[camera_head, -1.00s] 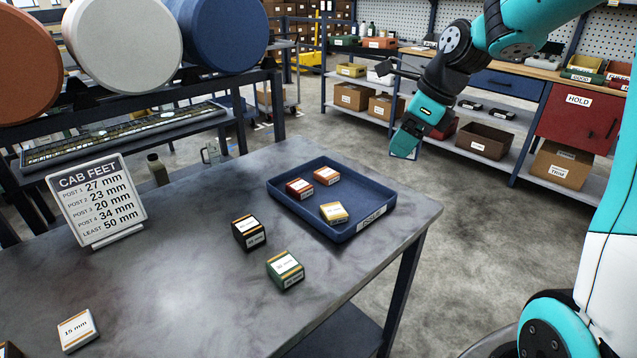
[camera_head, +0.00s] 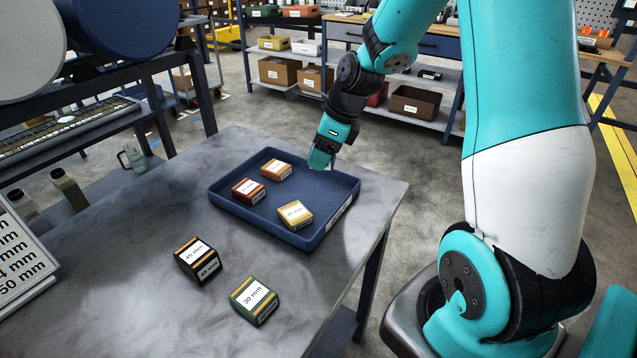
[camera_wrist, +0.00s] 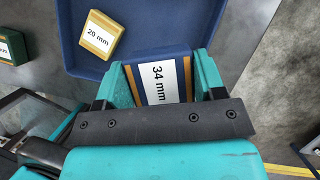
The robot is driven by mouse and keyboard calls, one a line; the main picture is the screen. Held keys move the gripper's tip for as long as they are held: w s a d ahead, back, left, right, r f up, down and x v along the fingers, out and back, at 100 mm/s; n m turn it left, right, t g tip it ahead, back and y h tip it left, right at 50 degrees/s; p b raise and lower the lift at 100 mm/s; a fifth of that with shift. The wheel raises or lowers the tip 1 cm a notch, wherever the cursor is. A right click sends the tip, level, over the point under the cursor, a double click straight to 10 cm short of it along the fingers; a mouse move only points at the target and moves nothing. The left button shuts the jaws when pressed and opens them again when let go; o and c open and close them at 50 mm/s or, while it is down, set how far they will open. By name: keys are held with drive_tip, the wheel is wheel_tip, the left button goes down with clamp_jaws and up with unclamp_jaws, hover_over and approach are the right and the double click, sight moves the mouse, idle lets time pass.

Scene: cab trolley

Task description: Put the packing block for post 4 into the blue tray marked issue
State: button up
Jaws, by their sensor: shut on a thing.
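My gripper (camera_head: 322,162) is over the back right part of the blue issue tray (camera_head: 334,222). In the wrist view it is shut on a dark blue block (camera_wrist: 158,80) with a white 34 mm label and orange stripes, held between both fingers. The tray (camera_wrist: 75,62) shows behind it; the block's height above it is hard to tell. In the tray lie a red block (camera_head: 248,192), an orange block (camera_head: 277,171) and a yellow block (camera_head: 295,215), marked 20 mm in the wrist view (camera_wrist: 100,34). The CAB FEET card (camera_head: 22,255) is cut off at the left; earlier it read post 4, 34 mm.
A black 45 mm block (camera_head: 199,261) and a green 30 mm block (camera_head: 254,301) stand on the grey table (camera_head: 130,290) in front of the tray. Bottles and a jug (camera_head: 132,158) stand behind the table.

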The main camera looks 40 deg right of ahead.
sight(315, 192)
wheel_tip(315, 192, down, 8)
drive_tip(key=shift+r+b, duration=0.1)
drive_tip(key=shift+b, duration=0.2)
drive_tip(key=o, duration=0.7)
